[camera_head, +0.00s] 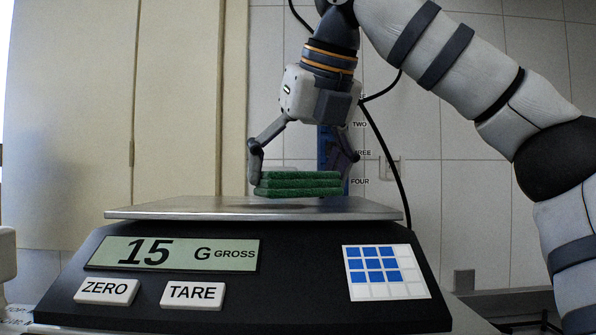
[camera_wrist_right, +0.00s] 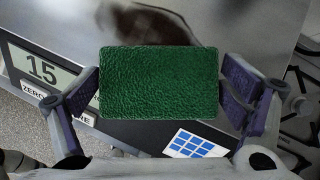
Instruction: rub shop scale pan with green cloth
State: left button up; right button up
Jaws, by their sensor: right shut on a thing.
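The shop scale (camera_head: 330,260) stands in front of me with its flat metal pan (camera_head: 160,209) on top. Its display (camera_head: 173,253) reads 15 G GROSS. The green cloth (camera_head: 300,184), a folded, layered pad, is at the pan's middle. My right gripper (camera_head: 302,168) points down with its fingers on either side of the cloth, shut on it. In the right wrist view the cloth (camera_wrist_right: 160,82) sits between the fingers and hides part of the pan (camera_wrist_right: 240,35). I cannot tell whether the cloth presses on the pan or hovers just above it. My left gripper is not in view.
ZERO (camera_head: 106,291) and TARE (camera_head: 193,295) buttons and a blue-and-white keypad (camera_head: 386,272) are on the scale's front. A blue upright thing (camera_head: 325,145) stands behind the pan, near number-word labels. The pan is otherwise clear around the cloth.

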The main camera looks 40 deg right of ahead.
jog(key=shift+f, duration=1.05)
